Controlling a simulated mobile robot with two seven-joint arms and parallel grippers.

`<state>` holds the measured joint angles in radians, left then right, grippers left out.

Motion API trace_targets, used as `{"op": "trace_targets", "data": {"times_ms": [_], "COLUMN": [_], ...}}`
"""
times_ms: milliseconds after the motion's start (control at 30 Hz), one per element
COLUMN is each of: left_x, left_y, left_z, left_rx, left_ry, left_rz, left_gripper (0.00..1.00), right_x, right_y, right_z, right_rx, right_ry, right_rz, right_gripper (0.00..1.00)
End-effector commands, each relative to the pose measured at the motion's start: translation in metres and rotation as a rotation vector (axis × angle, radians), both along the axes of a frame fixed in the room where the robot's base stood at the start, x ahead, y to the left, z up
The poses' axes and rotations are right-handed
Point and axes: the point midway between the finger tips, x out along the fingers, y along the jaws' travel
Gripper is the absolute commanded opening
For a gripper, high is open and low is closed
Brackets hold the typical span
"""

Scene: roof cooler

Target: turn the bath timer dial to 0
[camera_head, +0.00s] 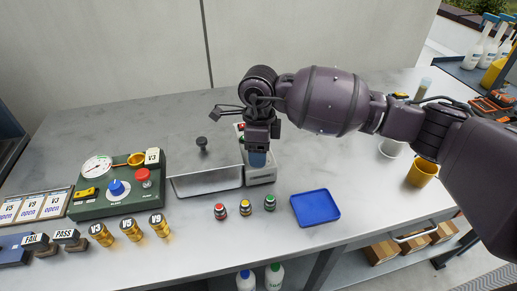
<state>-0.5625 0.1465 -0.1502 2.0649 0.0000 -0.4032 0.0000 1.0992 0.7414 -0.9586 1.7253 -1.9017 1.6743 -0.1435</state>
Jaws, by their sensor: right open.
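My right gripper (259,146) points down over the pale control box (260,176) at the right end of a metal bath (207,181). Its jaws are open. A small blue part shows just below the fingers; I cannot tell whether it is the timer dial or part of the gripper. The dial's pointer and scale are not readable, and the gripper hides much of the box. I cannot tell whether the fingers touch anything. The bath has a grey lid with a black knob (202,143). My left gripper is out of view.
A green panel (125,205) with a gauge, blue knob and red button stands left. Small red, yellow and green-topped items (245,207) and a blue tray (315,207) lie near the front edge. A yellow cup (421,174) is right.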

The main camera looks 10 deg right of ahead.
Motion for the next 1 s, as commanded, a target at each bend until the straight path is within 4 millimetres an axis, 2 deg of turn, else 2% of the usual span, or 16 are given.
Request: {"op": "trace_targets", "data": {"times_ms": [233, 500, 567, 767, 1000], "left_x": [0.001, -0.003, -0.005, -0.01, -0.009], "left_y": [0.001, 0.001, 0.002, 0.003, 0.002], "left_z": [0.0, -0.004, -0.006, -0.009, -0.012], "left_rx": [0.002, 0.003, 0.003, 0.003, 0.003], "left_ry": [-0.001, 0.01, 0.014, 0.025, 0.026], "left_rz": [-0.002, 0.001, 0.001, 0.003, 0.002], "left_gripper": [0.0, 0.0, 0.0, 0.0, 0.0], "right_x": [0.0, 0.0, 0.0, 0.0, 0.001], "right_y": [0.0, 0.0, 0.0, 0.0, 0.0], "right_z": [0.0, 0.0, 0.0, 0.0, -0.001], "right_rx": [0.0, 0.0, 0.0, 0.0, -0.001], "right_ry": [0.0, 0.0, 0.0, -0.001, -0.001], "right_rz": [0.0, 0.0, 0.0, 0.014, 0.112], "right_gripper": [0.57, 0.15, 0.09, 0.09, 0.09]}}
